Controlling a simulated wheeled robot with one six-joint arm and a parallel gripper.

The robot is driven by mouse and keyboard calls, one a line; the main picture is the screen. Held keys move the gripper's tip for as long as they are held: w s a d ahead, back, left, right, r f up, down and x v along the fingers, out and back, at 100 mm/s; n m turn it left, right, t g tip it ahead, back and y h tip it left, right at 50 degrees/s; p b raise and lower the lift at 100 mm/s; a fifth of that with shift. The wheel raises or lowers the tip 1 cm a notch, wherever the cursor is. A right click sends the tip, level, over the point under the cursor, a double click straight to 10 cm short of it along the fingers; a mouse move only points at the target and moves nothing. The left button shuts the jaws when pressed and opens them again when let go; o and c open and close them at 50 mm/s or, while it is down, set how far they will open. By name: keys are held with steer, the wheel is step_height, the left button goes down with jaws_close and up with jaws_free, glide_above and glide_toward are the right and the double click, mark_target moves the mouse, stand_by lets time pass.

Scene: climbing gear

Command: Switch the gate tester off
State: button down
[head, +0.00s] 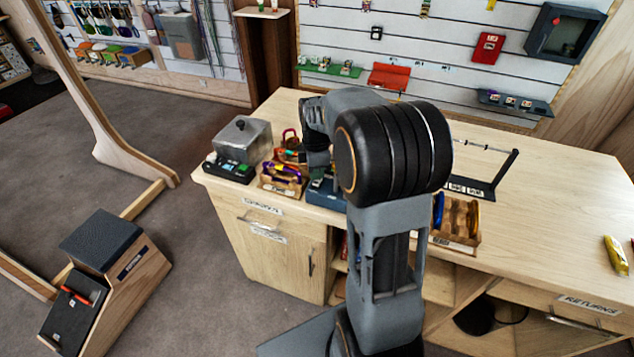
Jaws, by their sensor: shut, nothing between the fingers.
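I cannot tell for sure which device is the gate tester. A blue-grey device (322,192) stands near the counter's front edge, mostly hidden behind my arm; no switch on it can be made out. At the counter's left end, a black unit (232,170) with small green and light parts sits in front of a grey metal box (242,139). My gripper (318,157) points down just above or behind the blue-grey device. It is shut and empty, and its fingertips are hard to see.
A wooden tray of colourful carabiners (282,180) stands left of the blue-grey device. A wooden rack (456,220) and a black stand with a rod (482,170) are to the right. The wooden counter (560,190) is mostly clear there. A wooden box (125,262) stands on the floor.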

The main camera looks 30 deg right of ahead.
mark_target(316, 182)
steer(key=shift+f+b, duration=0.85)
steer(key=shift+f, duration=0.4)
stand_by(0.3)
steer(key=shift+r, duration=0.1)
steer(key=shift+r+p, duration=2.85)
steer(key=shift+r, duration=0.65)
